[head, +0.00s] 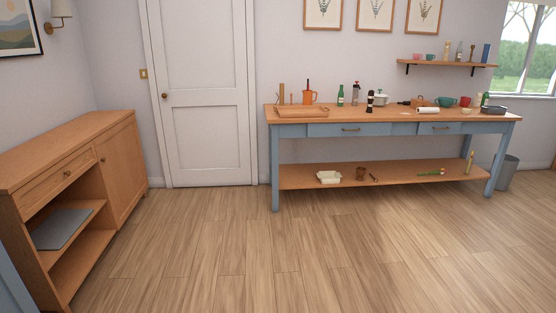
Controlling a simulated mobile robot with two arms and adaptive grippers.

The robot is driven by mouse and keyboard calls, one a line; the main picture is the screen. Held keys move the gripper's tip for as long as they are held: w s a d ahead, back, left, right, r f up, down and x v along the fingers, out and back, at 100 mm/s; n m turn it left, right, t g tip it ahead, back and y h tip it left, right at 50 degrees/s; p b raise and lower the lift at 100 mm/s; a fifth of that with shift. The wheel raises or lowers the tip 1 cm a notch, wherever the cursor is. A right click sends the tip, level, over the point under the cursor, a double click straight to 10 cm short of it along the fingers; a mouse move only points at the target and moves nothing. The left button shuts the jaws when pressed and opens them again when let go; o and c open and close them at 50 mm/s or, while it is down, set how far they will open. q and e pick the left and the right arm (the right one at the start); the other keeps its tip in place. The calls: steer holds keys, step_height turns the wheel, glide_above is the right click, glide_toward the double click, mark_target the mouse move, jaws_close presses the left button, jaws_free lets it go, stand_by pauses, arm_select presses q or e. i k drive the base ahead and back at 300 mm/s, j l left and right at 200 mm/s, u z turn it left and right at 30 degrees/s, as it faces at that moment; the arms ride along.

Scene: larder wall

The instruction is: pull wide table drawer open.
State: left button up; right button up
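A long blue table (404,129) with a wooden top stands against the far wall, right of the middle in the head view. Its front has two blue drawers, both shut. The left drawer (330,131) looks the wider one and has a brass-coloured handle (351,129). The right drawer (430,129) looks narrower and has a similar handle (441,127). Neither of my grippers is in view. The table stands well across the room from me.
A wooden sideboard (125,160) stands at the left. A white door (205,130) is shut in the far wall. Several kitchen items stand on the tabletop and its lower shelf (400,174). A grey bin (507,172) stands at right. The floor (300,240) before the table is clear.

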mark_target(344, 123)
steer(key=i+z, duration=0.3)
steer(key=i, duration=0.3)
steer(key=i+z, duration=0.25)
steer(key=i, duration=0.4)
steer(key=i+j+z, duration=0.3)
steer(key=i, duration=0.3)
steer(key=i+l+z, duration=0.15)
steer(key=i+z, duration=0.15)
steer(key=i, duration=0.85)
steer(key=i+j+z, duration=0.25)
steer(key=i, duration=0.95)
steer(key=l, duration=0.1)
